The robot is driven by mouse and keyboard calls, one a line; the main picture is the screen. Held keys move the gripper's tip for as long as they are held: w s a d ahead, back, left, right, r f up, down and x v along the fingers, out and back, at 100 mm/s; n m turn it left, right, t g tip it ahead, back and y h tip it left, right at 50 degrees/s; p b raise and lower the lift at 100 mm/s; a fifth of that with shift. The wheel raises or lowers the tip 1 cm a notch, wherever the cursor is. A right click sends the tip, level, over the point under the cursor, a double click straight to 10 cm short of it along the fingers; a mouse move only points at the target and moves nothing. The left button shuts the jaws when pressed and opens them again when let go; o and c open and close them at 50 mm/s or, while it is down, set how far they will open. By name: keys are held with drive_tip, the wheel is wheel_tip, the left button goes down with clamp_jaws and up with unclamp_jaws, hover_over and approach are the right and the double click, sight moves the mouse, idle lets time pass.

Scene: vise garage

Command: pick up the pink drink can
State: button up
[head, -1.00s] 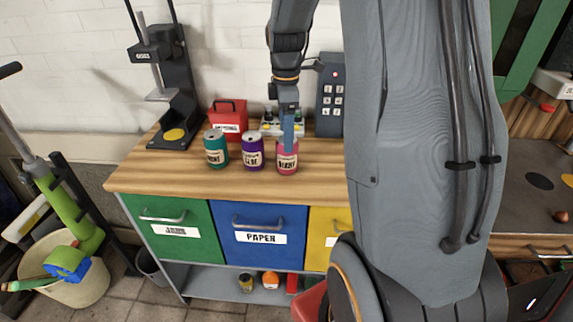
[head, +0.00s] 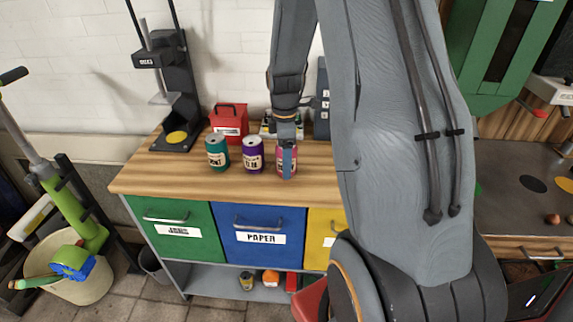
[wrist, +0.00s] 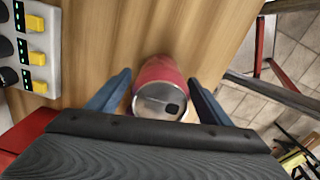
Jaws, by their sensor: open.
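The pink drink can (head: 281,165) stands upright on the wooden bench top, at the right end of a row of cans. My gripper (head: 288,160) is over it and hides part of its front and top. In the wrist view the pink can (wrist: 158,88) lies between the two blue fingers of my gripper (wrist: 158,92), one on each side. The fingers are open, with a gap visible on both sides of the can. A purple can (head: 253,155) and a teal can (head: 217,153) stand to its left.
A red box (head: 230,120) and a charger-like unit with yellow switches (wrist: 36,50) sit behind the cans. A black press stand (head: 175,90) is at the back left. The bench front edge (head: 215,195) is near; bare wood lies before the cans.

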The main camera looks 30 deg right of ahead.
drive_tip(key=c, duration=1.1)
